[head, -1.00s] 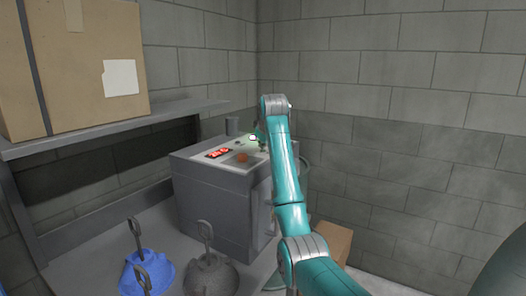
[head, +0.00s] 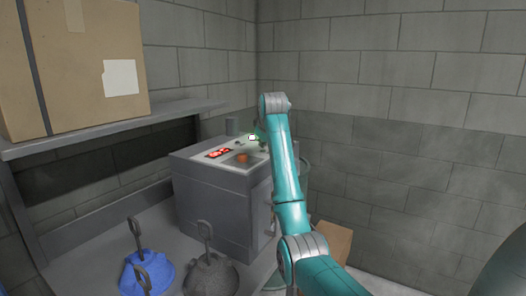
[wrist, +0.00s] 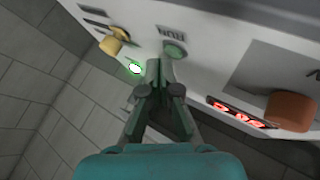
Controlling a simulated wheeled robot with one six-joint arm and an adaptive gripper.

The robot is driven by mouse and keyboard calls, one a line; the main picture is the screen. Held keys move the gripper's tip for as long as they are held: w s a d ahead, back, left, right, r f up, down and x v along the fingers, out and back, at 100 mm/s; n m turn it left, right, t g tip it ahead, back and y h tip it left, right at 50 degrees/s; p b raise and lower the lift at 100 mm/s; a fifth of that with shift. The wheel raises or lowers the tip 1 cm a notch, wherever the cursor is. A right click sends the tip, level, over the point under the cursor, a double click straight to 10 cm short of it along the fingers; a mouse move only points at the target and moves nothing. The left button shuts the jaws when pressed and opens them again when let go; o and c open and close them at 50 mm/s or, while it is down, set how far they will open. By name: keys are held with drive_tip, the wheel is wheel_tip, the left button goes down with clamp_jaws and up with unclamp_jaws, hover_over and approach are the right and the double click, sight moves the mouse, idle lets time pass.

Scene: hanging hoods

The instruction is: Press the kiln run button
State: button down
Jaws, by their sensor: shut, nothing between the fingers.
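The kiln is a grey box (head: 215,205) with a pale control panel on top. In the wrist view a round green button (wrist: 174,50) sits beside a label that reads RUN upside down. My gripper (wrist: 160,66) is shut and empty, its fingertips just below the button in the picture. I cannot tell whether they touch it. A lit green-white lamp (wrist: 135,68) is left of the fingertips. In the head view my arm hides the button and most of the gripper.
The panel also has a yellow knob (wrist: 112,42), a red display (wrist: 240,113) and an orange-brown knob (wrist: 290,110). A shelf (head: 115,126) with a cardboard box (head: 75,75) is at left. Blue (head: 150,270) and grey (head: 211,277) looped domes stand before the kiln. Block walls close the corner.

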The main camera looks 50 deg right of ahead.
sight(263, 150)
drive_tip(key=shift+r, duration=0.35)
drive_tip(key=shift+r, duration=2.5)
